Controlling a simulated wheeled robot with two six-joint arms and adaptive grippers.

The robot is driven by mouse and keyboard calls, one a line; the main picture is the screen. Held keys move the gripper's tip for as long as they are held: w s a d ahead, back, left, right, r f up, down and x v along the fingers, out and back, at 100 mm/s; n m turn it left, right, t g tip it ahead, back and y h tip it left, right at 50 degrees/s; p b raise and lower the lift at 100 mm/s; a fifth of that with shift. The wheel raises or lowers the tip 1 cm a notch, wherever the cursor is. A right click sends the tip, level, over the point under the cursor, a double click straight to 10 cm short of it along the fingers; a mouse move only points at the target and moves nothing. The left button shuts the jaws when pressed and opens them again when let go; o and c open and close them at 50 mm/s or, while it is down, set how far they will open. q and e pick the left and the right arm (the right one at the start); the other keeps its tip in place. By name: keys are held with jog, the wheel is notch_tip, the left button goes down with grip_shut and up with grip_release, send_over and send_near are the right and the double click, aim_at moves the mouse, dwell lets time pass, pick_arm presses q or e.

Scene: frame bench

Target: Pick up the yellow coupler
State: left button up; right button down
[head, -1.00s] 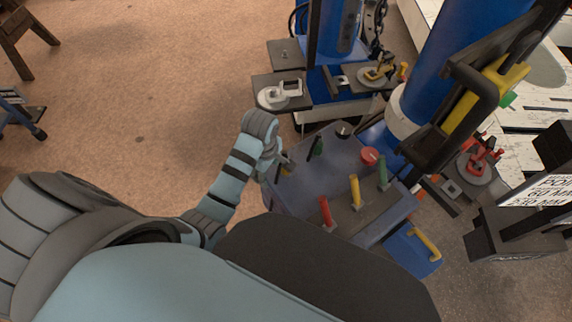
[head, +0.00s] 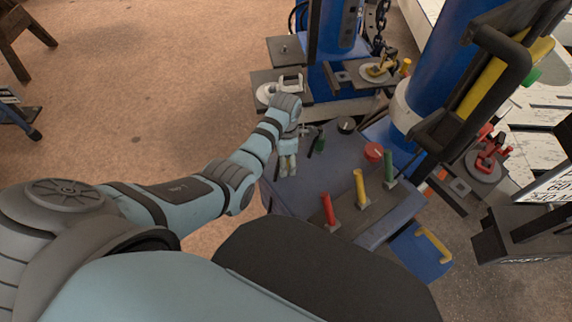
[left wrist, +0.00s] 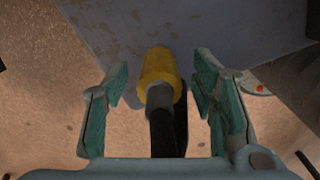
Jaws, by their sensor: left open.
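The yellow coupler (left wrist: 159,68) shows in the left wrist view as a thick yellow sleeve on a grey stem, with a black length beside and below it. My left gripper (left wrist: 163,88) is open, with one teal finger on each side of the coupler and a visible gap to each. The coupler is near the fingertips, at the edge of the grey-blue bench top. In the head view my left gripper (head: 288,164) points down at the bench's left edge; the coupler is hard to make out there. My right gripper is not in view.
The grey-blue bench top (head: 315,187) carries a green-handled piece (head: 319,143), a black knob (head: 346,124), a red knob (head: 374,151), and upright red (head: 328,210), yellow (head: 361,187) and green (head: 389,168) handles. Blue columns (head: 449,60) stand behind. Open floor lies left.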

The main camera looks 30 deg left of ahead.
pick_arm(q)
jog(key=shift+f, duration=0.35)
jog(key=shift+r, duration=0.1)
jog(key=shift+c, duration=0.3)
grip_shut()
jog(key=shift+r, duration=0.1)
